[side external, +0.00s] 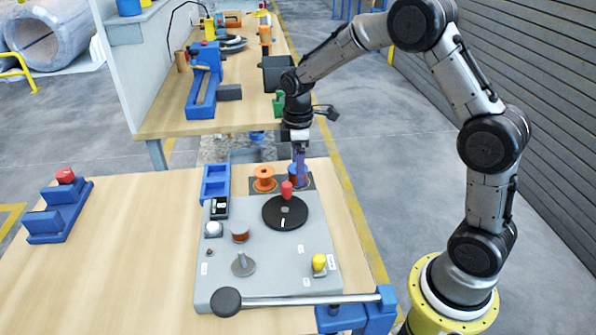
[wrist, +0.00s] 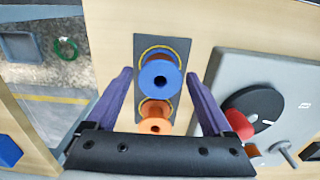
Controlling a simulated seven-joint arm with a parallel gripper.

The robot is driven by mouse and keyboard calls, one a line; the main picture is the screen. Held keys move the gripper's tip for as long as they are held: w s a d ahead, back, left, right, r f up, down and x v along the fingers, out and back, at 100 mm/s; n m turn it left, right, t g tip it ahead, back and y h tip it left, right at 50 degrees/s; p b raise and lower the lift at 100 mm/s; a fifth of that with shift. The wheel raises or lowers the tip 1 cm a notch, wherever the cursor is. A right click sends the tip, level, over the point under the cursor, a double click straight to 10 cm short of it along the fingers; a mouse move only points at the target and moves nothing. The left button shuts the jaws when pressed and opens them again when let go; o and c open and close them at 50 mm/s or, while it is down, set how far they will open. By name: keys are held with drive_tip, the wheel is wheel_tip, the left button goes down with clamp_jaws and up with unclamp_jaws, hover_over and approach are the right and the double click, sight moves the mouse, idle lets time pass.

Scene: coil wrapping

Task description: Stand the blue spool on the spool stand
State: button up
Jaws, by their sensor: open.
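The blue spool (wrist: 160,76) stands on a dark mat, inside a yellow ring, with its round top facing the wrist camera. In the side external view the blue spool (side external: 299,170) is partly hidden by my fingers. My gripper (wrist: 170,78) is open, with one purple finger to each side of the blue spool and a visible gap on both sides. In the side view my gripper (side external: 299,178) points down at the spool. A grey disc with an upright post (side external: 243,265), on the grey board, looks like the spool stand.
An orange spool (side external: 264,178) stands beside the blue one on the dark mat (wrist: 179,45). The grey board (side external: 265,280) carries a black disc (side external: 285,212) with a red knob, a copper-coloured coil (side external: 240,232), a yellow knob (side external: 319,262) and a long bar.

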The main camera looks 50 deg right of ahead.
wheel_tip(320, 180, up, 11)
drive_tip(key=s+a+r+m+t, duration=0.35)
drive_tip(key=s+r, duration=0.35)
drive_tip(key=s, duration=0.5)
drive_tip(key=s+a+f+m+t, duration=0.2)
drive_tip(key=s+m, duration=0.3)
drive_tip(key=s, duration=0.9)
drive_tip(key=shift+s+a+f, duration=0.15)
drive_tip(key=shift+a+f, duration=0.2)
drive_tip(key=shift+f, duration=0.05)
drive_tip(key=shift+m, duration=0.25)
drive_tip(key=shift+c, duration=0.2)
